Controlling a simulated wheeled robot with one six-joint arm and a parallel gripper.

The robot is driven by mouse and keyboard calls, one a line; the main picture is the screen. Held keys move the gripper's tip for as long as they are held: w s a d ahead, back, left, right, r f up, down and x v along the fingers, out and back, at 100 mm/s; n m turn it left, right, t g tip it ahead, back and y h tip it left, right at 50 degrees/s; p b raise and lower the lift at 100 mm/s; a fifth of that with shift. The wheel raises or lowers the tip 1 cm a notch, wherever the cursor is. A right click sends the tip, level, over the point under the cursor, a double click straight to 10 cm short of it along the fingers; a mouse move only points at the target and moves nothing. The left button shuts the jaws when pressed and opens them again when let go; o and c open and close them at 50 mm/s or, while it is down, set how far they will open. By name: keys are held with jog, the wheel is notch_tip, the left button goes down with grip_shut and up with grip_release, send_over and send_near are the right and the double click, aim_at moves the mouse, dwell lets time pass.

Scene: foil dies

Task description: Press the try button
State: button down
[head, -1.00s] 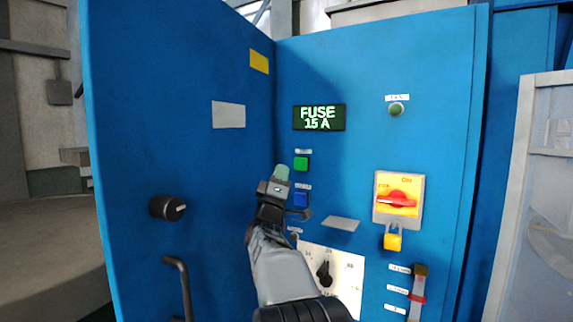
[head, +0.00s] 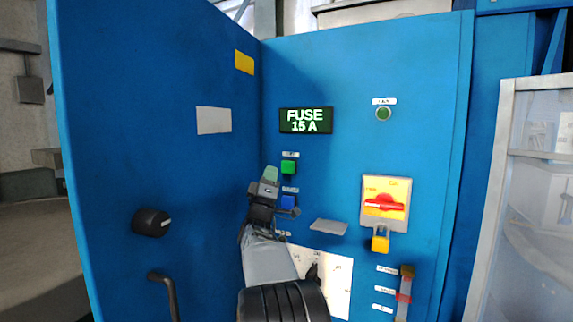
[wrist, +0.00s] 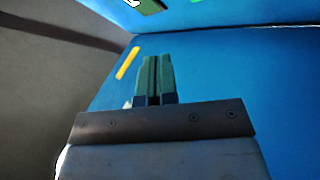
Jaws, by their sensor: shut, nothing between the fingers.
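Each has a small label above that is too small to read, so I cannot tell which is the try button. My gripper (head: 271,174) is shut and empty, its green fingertips just left of the green button in the head view. I cannot tell how far the tips are from the panel. The shut fingers also show in the wrist view (wrist: 157,75), pointing toward blue panelling; no button shows clearly there.
A display (head: 306,120) reads "FUSE 15 A". A round green lamp or button (head: 383,114), a red rotary switch (head: 385,203) and a yellow padlock (head: 380,241) are at right. The open blue door (head: 140,120) with a black knob (head: 151,222) stands at left.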

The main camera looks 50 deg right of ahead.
aim_at(282, 170)
jog(key=d, duration=0.2)
jog(key=w+d+p, duration=0.1)
jog(key=d, duration=0.1)
jog(key=shift+d, duration=0.4)
jog(key=shift+w+d, duration=0.15)
jog(key=shift+d, duration=0.05)
dwell(1.8)
jog(key=shift+d, duration=0.25)
jog(key=shift+w+d, duration=0.15)
jog(key=shift+d, duration=0.3)
dwell(0.8)
dwell(0.5)
jog(key=shift+s+a+b, duration=0.25)
jog(key=shift+a+b, duration=0.5)
jog(key=shift+a, duration=0.1)
jog(key=shift+f, duration=0.1)
